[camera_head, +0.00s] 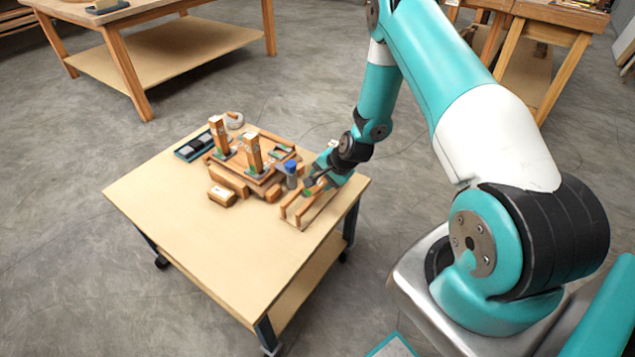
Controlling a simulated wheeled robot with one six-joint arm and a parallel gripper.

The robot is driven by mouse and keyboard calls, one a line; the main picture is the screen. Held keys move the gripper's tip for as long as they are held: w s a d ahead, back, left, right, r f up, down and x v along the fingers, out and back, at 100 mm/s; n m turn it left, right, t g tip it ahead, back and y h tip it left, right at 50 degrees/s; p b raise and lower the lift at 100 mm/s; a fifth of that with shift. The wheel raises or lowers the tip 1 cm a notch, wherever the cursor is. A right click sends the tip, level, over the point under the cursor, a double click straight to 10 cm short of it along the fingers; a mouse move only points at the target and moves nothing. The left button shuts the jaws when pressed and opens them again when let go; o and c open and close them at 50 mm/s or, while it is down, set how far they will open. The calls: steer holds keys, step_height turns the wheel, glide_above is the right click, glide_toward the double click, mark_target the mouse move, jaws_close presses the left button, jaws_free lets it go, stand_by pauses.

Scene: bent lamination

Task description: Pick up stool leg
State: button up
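My gripper (316,183) is over the right end of the small wheeled table, low at a wooden rack (300,222). The rack has long, narrow wooden pieces (293,206) on it, and I cannot tell which of them is loose. The gripper's fingers are small and partly hidden, so I cannot tell whether they are open or hold anything. Two wooden legs (253,152) (217,134) stand upright on a wooden assembly (231,181) left of the gripper.
The light wooden tabletop (215,250) is clear at the front. A blue-capped bottle (291,178) stands close left of the gripper. A wooden block (222,196), a dark tray (190,146) and a white roll (234,120) are nearby. Workbenches (165,55) stand behind.

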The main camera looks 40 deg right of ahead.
steer(key=c, duration=0.7)
